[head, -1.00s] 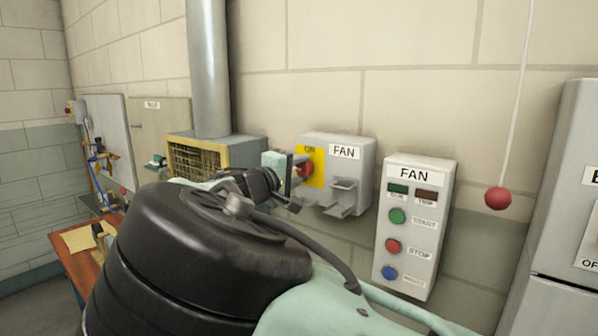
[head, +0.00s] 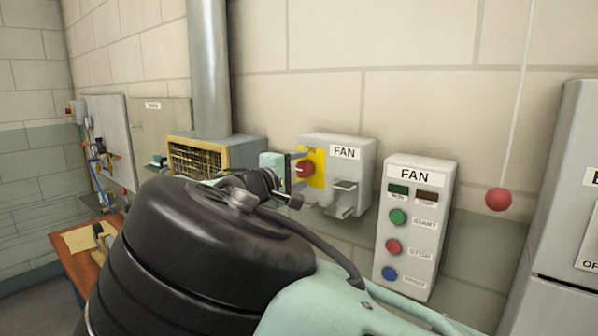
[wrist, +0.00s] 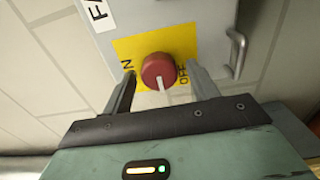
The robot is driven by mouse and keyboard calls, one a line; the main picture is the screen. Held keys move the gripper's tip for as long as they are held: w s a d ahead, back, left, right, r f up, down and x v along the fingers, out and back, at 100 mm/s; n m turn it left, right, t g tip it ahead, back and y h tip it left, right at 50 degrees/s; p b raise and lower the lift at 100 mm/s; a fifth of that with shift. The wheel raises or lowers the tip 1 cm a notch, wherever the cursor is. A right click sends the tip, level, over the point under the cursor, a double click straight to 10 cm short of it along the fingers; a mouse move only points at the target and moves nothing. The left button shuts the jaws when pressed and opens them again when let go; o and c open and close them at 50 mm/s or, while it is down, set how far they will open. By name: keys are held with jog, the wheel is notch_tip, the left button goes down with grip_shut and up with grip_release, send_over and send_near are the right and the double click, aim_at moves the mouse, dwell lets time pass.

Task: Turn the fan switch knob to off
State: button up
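The fan switch is a grey wall box (head: 357,162) labelled FAN. Its red knob (head: 305,169) sits on a yellow plate; in the wrist view the knob (wrist: 160,70) shows a white pointer mark aimed toward my gripper, between the words ON at left and OFF at right. My gripper (wrist: 160,82) is open, with one finger on each side of the knob. A gap shows between the knob and the fingers. In the head view my gripper (head: 293,170) is side-on at the knob, partly hidden by my arm.
A FAN button panel (head: 415,225) hangs right of the switch box. A red ball (head: 498,199) hangs on a cord farther right. A caged heater box (head: 215,157) is at left.

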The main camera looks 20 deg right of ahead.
jog(key=b+v, duration=0.6)
jog(key=v, duration=1.1)
jog(key=shift+s+a, duration=0.15)
jog(key=s+d+f+g+y, duration=0.35)
jog(key=d+f, duration=0.25)
jog(key=f, duration=0.4)
jog(key=s+d+f+g+y, duration=0.2)
jog(key=d+f+g+y, duration=0.15)
jog(key=d+f, duration=0.4)
jog(key=s+a+f+g+y, duration=0.1)
jog(key=s+y, duration=0.3)
jog(key=s, duration=0.9)
jog(key=s+a+f+g+y, duration=0.2)
jog(key=s+a+y, duration=0.2)
jog(key=s, duration=1)
jog(key=shift+f+g+b, duration=0.25)
jog(key=shift+g+b, duration=0.05)
jog(key=shift+b, duration=0.15)
